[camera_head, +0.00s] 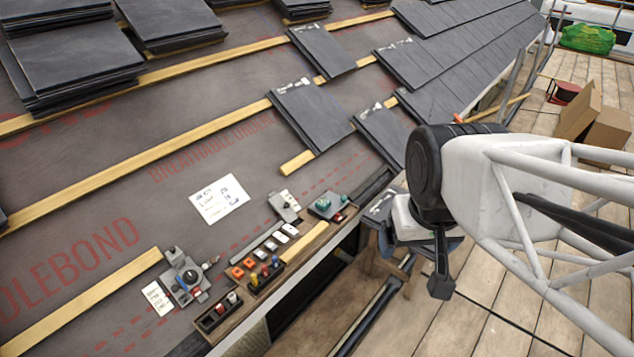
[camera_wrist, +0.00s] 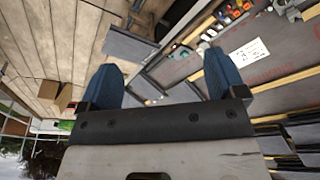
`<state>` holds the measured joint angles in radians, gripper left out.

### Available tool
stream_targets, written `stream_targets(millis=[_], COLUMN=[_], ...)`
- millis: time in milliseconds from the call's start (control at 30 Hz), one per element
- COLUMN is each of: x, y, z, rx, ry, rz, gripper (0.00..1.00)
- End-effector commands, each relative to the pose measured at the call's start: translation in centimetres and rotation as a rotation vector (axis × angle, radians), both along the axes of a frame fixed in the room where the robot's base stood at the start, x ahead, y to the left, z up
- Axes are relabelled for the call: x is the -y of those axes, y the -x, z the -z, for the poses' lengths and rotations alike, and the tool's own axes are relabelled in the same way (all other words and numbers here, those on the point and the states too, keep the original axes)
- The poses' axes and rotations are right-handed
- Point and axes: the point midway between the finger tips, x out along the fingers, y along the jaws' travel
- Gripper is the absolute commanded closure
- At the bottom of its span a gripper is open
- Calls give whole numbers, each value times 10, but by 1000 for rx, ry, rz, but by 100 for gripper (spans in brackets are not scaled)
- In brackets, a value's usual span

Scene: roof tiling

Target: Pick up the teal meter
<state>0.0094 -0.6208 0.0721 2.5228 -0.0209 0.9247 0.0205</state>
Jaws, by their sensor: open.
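The teal meter (camera_head: 326,205) is a small dark-bodied device with a teal top. It lies near the lower roof edge, at the right end of a group of small items. In the wrist view that group is small at the upper right, and I cannot clearly pick out the meter. My gripper (camera_wrist: 160,80) is open and empty, with its two blue fingertips wide apart. In the head view my arm stands right of the meter, over the deck side, clear of it. The fingers are not clearly visible there.
Left of the meter are a grey clamp-like device (camera_head: 186,278), a wooden tray (camera_head: 252,287) with coloured pieces, and a white note card (camera_head: 219,199). Slates (camera_head: 310,112) and battens (camera_head: 150,156) cover the slope above. Cardboard boxes (camera_head: 606,130) stand on the deck.

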Motion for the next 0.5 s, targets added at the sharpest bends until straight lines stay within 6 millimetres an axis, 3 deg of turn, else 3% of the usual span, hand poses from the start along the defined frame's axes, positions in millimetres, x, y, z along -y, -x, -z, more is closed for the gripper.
stream_targets(millis=[267,500], x=[11,24], y=[-53,-121], z=[-2,-2], rx=[55,133], ry=[47,101], rz=[-1,-17], gripper=[11,11])
